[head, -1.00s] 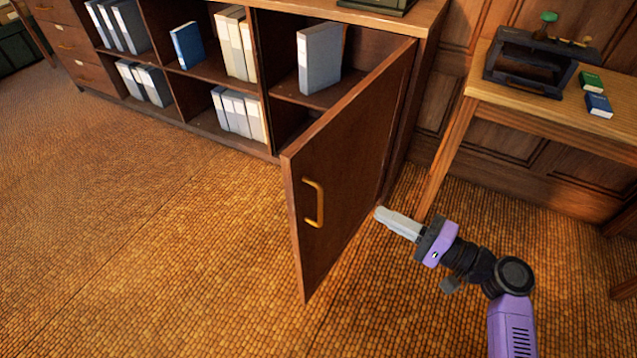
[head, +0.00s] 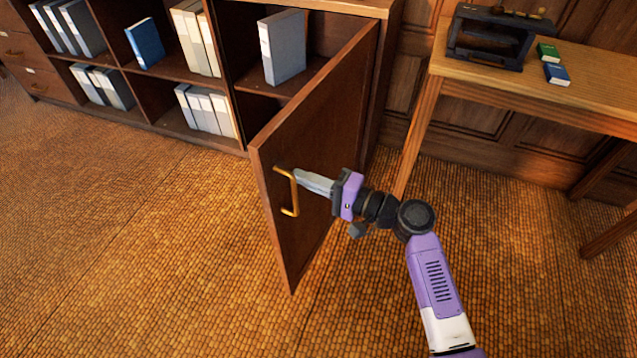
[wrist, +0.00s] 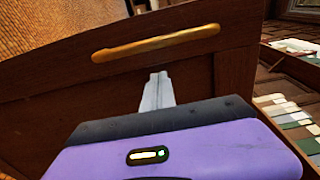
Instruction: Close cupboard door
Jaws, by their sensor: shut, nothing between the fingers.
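The cupboard door (head: 325,120) is brown wood and stands wide open, swung out from the right end of the cupboard (head: 240,95). Its outer face is toward my arm. A brass bar handle (head: 294,192) sits near the door's free edge; it also shows in the wrist view (wrist: 156,43). My gripper (head: 299,174) is shut and empty, its tips at the outer face just right of the handle. In the wrist view my gripper (wrist: 155,80) points at the door panel (wrist: 100,90) below the handle. I cannot tell whether the tips touch the door.
A wooden table (head: 490,85) with a dark organizer (head: 490,38), a green book (head: 548,52) and a blue book (head: 557,74) stands at the right. The carpet (head: 140,240) left of the door is clear.

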